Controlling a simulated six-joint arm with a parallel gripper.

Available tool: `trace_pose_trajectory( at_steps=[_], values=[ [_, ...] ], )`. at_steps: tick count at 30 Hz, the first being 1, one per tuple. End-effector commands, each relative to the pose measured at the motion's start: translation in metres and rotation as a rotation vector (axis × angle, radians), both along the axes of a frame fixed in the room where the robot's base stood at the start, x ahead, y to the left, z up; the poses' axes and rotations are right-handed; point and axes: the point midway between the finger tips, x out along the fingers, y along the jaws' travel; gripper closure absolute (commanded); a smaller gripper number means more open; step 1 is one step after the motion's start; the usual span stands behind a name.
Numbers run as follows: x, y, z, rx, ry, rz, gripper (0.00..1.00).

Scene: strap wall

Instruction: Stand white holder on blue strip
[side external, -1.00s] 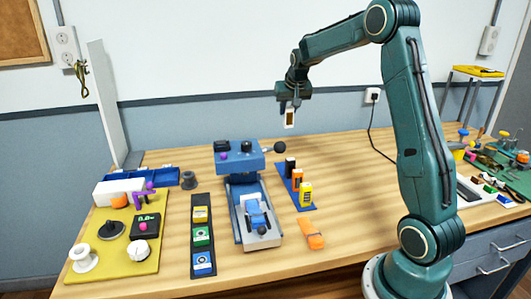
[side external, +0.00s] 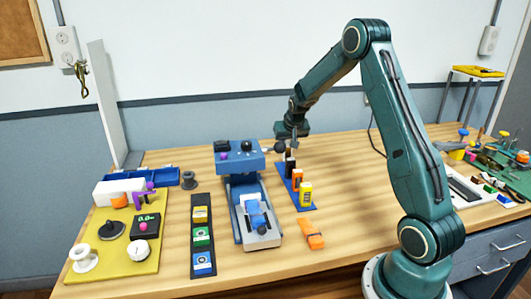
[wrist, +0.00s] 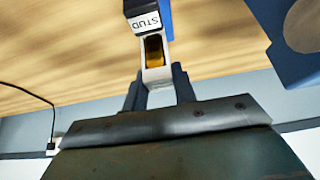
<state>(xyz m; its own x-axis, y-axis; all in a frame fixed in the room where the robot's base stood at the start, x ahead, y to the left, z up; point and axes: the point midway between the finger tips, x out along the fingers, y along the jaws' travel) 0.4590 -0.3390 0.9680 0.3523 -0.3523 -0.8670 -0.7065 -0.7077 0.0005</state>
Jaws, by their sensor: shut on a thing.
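My gripper (side external: 293,138) is low over the far end of the blue strip (side external: 283,176). In the wrist view, my gripper (wrist: 155,92) is shut on the white holder (wrist: 153,73), which has an amber window. In the side view the white holder is small and hard to make out. A black holder (side external: 290,165), an orange holder (side external: 297,178) and a yellow holder (side external: 306,194) stand on the strip. I cannot tell whether the white holder touches the strip.
A blue machine (side external: 240,160) with a dark knob stands close left of my gripper. An orange item (side external: 313,240) lies in front of the strip. A dark tray (side external: 201,235) and a yellow mat (side external: 95,218) are farther left. The table right of the strip is clear.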

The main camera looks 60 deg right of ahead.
Motion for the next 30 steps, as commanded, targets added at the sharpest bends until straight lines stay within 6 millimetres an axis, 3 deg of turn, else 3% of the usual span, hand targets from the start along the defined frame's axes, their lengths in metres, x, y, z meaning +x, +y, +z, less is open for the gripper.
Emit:
trace_pose_trajectory(
  at_steps=[12, 27, 28, 30],
  values=[
    [0.000, 0.000, -0.039, 0.001, 0.001, 0.000, 0.98],
    [0.000, 0.000, -0.045, 0.000, 0.000, 0.000, 0.98],
    [0.000, 0.000, -0.046, 0.001, 0.001, 0.000, 0.71],
    [0.000, 0.000, -0.045, 0.001, 0.001, 0.000, 0.57]
  ],
)
